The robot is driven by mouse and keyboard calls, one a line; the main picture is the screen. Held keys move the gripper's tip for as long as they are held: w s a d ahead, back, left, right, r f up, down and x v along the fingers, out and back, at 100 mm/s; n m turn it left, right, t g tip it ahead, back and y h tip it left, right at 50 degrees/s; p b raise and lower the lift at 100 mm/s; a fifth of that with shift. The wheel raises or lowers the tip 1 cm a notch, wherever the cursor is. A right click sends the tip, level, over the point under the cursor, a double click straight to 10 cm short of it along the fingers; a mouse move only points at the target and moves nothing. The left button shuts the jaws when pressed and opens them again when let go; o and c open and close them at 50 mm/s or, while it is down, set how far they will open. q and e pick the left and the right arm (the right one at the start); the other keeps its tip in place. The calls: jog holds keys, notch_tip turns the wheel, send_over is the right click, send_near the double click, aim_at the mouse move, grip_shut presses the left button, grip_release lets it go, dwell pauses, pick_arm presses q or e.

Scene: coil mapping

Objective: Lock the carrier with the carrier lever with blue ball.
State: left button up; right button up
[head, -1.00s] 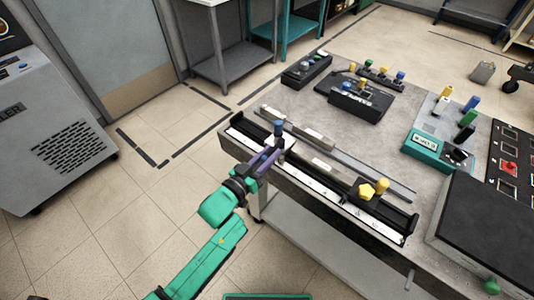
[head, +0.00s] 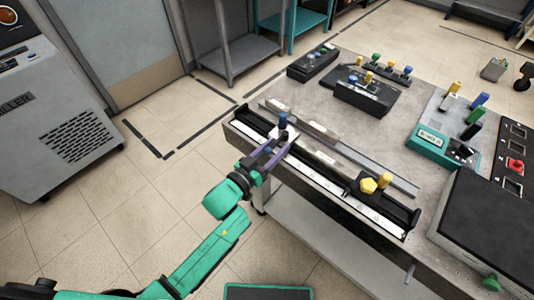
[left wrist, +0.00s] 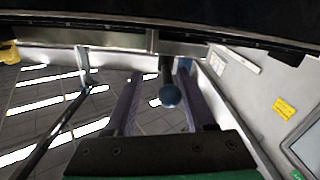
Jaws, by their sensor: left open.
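The carrier lever's blue ball (left wrist: 170,95) shows in the left wrist view on a dark stem, between the two purple fingers of my left gripper (left wrist: 158,90). The fingers are apart, with a gap visible on the ball's left; contact on its right cannot be told. In the head view my left gripper (head: 274,152) reaches to the left end of the rail (head: 330,180) on the table's front edge. A carrier with an upright blue knob (head: 282,119) stands there, just beyond the fingertips. The ball is not clear in the head view. My right gripper is not in view.
A second black carrier with a yellow knob (head: 368,186) and yellow post (head: 385,180) sits farther right on the rail. Control boxes (head: 362,97) and a teal panel (head: 428,145) stand on the grey table. The floor left of the table is clear.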

pick_arm(q)
jog(key=b+v, duration=0.1)
jog(key=v, duration=1.3)
jog(key=shift+s, duration=0.15)
jog(key=shift+a, duration=0.1)
jog(key=s+a+f+n+g+y, duration=0.15)
jog(key=a+f+y, duration=0.4)
jog(key=f, duration=0.85)
jog(key=s+a+f+n+g+y, duration=0.1)
jog(key=s+a+f+g+y, duration=0.15)
jog(key=a+f, duration=0.9)
jog(key=s+f+g+y, duration=0.3)
jog(key=s+f+g, duration=0.6)
jog(key=s+f, duration=1.1)
jog(key=s, duration=0.3)
jog(key=shift+s+a+f, duration=0.15)
jog(key=shift+s+f, duration=0.05)
jog(key=shift+f, duration=0.1)
